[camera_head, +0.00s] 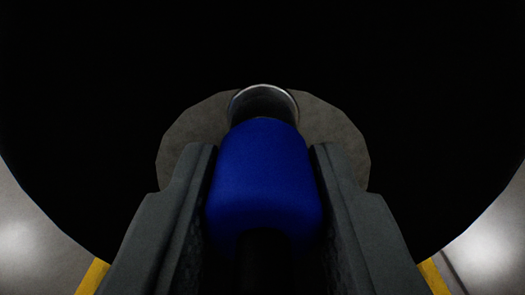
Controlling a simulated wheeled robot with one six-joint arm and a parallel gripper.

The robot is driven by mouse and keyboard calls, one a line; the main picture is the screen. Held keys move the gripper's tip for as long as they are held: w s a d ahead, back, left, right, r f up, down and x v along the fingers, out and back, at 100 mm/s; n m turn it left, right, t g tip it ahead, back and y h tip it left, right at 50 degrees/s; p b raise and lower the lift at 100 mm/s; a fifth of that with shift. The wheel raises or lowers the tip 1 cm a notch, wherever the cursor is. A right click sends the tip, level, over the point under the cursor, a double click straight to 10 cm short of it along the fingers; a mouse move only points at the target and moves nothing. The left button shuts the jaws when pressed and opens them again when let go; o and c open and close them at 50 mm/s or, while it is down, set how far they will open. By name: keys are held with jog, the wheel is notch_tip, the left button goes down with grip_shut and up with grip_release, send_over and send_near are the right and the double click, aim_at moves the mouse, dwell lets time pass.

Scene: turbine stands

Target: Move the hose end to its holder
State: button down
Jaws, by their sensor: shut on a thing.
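The hose end (264,180) is a blue sleeve with a metal tip (264,103) pointing away from me. A black hose runs back from it toward the bottom of the picture. My gripper (264,165) is shut on the blue sleeve, with one dark finger on each side. Beyond the tip is a large black round shape with a grey-brown disc (185,140) at its middle. The tip overlaps the disc in the picture. I cannot tell whether they touch, or whether this is the holder.
The black round shape (80,100) fills most of the view. Grey floor (490,250) shows at both lower corners, with yellow strips (92,278) beside my fingers.

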aim_at(263, 241)
jog(key=shift+s, duration=0.45)
jog(key=shift+s, duration=1.45)
